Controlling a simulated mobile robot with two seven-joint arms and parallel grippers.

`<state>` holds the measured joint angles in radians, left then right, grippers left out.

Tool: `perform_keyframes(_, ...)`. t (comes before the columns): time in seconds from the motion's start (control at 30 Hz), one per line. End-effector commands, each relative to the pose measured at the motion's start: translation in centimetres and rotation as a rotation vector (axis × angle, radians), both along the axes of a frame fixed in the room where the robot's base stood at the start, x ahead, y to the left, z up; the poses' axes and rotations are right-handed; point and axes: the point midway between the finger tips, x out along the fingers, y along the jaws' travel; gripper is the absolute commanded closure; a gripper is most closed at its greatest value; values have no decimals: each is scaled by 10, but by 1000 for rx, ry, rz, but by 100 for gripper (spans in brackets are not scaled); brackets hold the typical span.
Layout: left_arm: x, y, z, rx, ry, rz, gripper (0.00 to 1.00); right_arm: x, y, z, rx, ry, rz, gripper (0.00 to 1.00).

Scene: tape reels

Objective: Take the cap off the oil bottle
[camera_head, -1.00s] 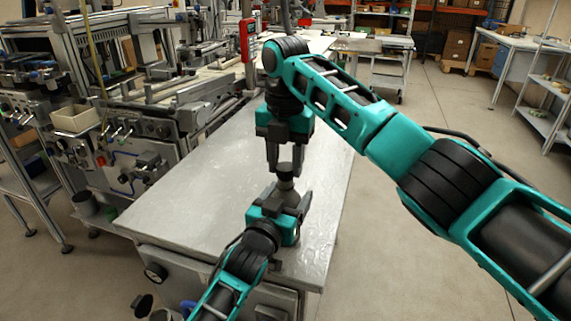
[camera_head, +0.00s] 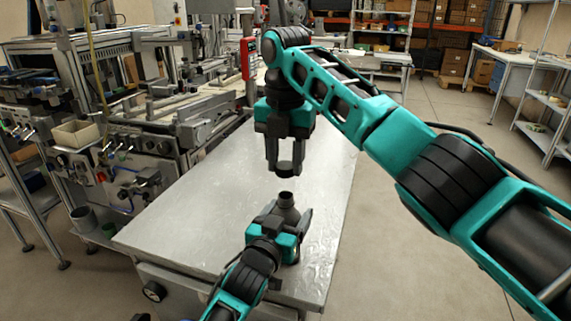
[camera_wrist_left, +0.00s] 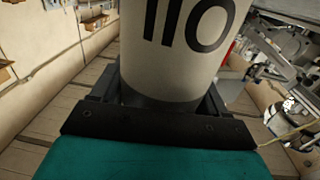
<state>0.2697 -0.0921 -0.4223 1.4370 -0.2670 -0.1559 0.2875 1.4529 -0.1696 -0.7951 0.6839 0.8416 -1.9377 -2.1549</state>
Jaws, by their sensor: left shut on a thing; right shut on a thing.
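The oil bottle stands upright in my left gripper (camera_head: 291,214); its dark open neck (camera_head: 286,198) shows at the top in the head view. In the left wrist view the bottle (camera_wrist_left: 175,45) is a pale cylinder with dark "110" lettering, between the two fingers. My right gripper (camera_head: 285,162) points down above the bottle and is shut on the dark round cap (camera_head: 285,169). A clear gap separates the cap from the bottle neck. The lower part of the bottle is hidden by my left gripper in the head view.
Both grippers are over a grey metal table (camera_head: 200,215), whose visible top is otherwise bare. Machinery with a beige bin (camera_head: 76,133) and a red control box (camera_head: 248,58) stands to the left. Open floor lies to the right.

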Motion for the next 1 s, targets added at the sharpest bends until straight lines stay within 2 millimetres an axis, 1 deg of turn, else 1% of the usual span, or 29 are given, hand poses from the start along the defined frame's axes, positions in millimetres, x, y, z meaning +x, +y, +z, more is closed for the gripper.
perform_keyframes(0.03, 0, 0, -1, 1, 2, 0, 23, 0, 0, 0, 0, 0, 0, 97)
perform_keyframes(0.27, 0, 0, -1, 0, 1, 0, 1, 0, 0, -1, 0, 0, 0, 97)
perform_keyframes(0.5, -1, 0, 0, 0, 1, 0, 0, 0, 0, 0, -1, 0, 0, 97)
perform_keyframes(0.6, -5, 2, -1, 0, 1, 0, 0, 0, 0, 0, -1, 0, 0, 97)
perform_keyframes(0.67, -10, 4, -1, 1, 2, 0, 0, 0, 0, 1, -1, 0, -1, 97)
perform_keyframes(0.77, -24, 10, 0, 2, 1, 0, 0, 0, 0, 3, -1, 0, 0, 97)
perform_keyframes(1.0, -69, 28, -1, 2, 4, 0, 0, 0, 0, 7, -1, 0, 0, 97)
